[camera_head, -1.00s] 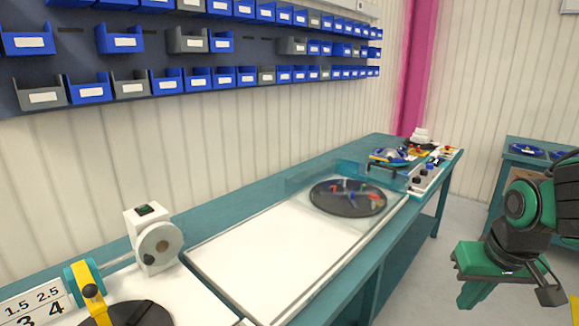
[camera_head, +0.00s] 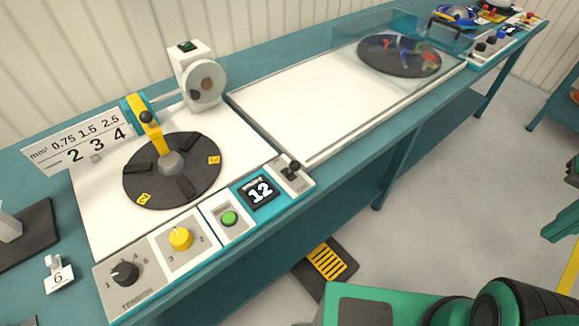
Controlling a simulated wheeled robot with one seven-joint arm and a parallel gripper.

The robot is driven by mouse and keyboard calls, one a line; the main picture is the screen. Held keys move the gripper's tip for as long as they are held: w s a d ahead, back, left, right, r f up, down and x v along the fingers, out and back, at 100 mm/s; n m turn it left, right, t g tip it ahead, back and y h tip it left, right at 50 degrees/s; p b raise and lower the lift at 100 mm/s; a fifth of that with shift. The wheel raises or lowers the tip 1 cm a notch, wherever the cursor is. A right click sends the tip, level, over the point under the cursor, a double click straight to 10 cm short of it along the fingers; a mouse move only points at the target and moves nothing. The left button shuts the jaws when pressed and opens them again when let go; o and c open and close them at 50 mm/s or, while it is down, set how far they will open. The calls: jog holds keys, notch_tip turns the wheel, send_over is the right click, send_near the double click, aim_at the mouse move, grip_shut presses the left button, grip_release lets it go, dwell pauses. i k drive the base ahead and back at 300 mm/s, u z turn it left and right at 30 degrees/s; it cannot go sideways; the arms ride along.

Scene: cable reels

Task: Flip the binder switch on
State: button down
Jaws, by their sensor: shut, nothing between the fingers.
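A small black toggle lever (camera_head: 293,167) stands on a grey plate at the right end of the near control panel (camera_head: 148,268). I cannot read a label that marks it as the binder switch. More knobs sit on a far panel (camera_head: 497,42) at the upper right. My green and black arm shows at the bottom right, apart from the panels. The fingers of my gripper are not visible.
A black turntable (camera_head: 133,188) with a yellow arm (camera_head: 155,135) lies behind the near panel. A white winder box (camera_head: 188,62) stands at the back. A clear guard (camera_head: 385,32) surrounds a second disc. A yellow-ribbed pedal (camera_head: 326,262) lies on the floor.

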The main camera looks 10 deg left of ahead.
aim_at(294, 165)
jog(key=z, duration=0.7)
jog(key=k, duration=1.45)
jog(key=u, duration=0.6)
jog(key=i, duration=1)
jog(key=z, duration=0.05)
